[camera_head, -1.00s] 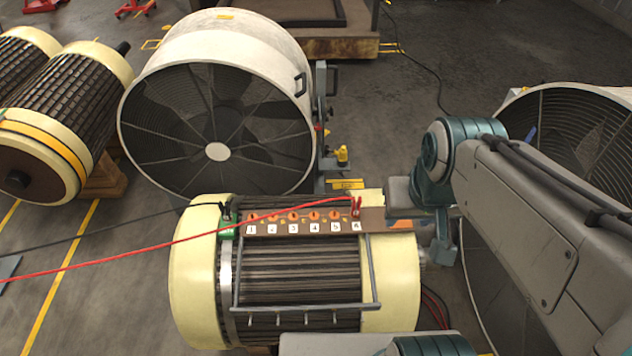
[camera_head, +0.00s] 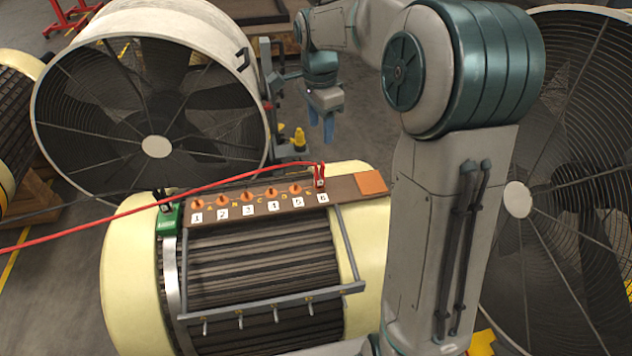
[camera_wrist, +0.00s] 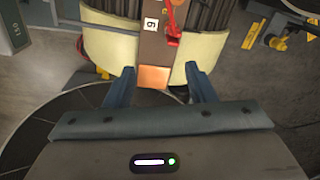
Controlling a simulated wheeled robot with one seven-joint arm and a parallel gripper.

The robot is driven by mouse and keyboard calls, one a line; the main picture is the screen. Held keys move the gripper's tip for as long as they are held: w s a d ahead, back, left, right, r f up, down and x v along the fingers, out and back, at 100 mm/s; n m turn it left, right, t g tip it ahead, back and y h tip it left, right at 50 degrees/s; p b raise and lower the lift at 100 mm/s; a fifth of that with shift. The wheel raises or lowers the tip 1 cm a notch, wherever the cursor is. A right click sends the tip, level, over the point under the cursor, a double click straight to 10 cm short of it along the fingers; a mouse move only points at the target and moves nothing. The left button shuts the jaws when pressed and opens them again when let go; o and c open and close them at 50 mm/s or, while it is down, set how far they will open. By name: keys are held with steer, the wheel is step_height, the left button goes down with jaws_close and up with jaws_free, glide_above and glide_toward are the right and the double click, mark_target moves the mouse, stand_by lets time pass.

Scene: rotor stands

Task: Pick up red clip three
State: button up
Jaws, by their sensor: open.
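A red clip (camera_head: 319,177) with a red cable is on the brown terminal board (camera_head: 345,188) at the tag marked 6. It also shows in the wrist view (camera_wrist: 172,38), beside the 6 tag. A green clip (camera_head: 169,218) with a black cable sits at the board's left end. Orange terminals run along the board above tags numbered 1 to 6. No clip named three can be made out. My gripper (camera_head: 325,122) is open and empty, above and beyond the board's right end. In the wrist view my gripper (camera_wrist: 160,82) has its fingers either side of an orange square (camera_wrist: 154,76).
The board lies on a cream rotor (camera_head: 130,270) with a grey metal frame (camera_head: 270,305) on its front. Large fans stand behind left (camera_head: 150,90) and right (camera_head: 570,180). A yellow fitting (camera_head: 299,138) is near my gripper. The red cable (camera_head: 110,217) crosses to the left.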

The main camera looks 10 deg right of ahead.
mark_target(319, 175)
steer(key=w+f+m, duration=0.1)
steer(key=f, duration=0.1)
steer(key=w+f+m+b, duration=0.1)
steer(key=f, duration=0.1)
steer(key=w+f+m+b, duration=0.1)
steer(key=w+f, duration=0.1)
steer(key=shift+w+d, duration=0.1)
steer(key=shift+d, duration=0.15)
step_height(319, 175, down, 8)
steer(key=shift+f+b, duration=0.1)
steer(key=shift+b, duration=0.85)
steer(key=f, duration=0.1)
steer(key=f+b, duration=0.1)
steer(key=f, duration=0.1)
steer(key=s+f, duration=0.1)
steer(key=f, duration=0.1)
jaws_close()
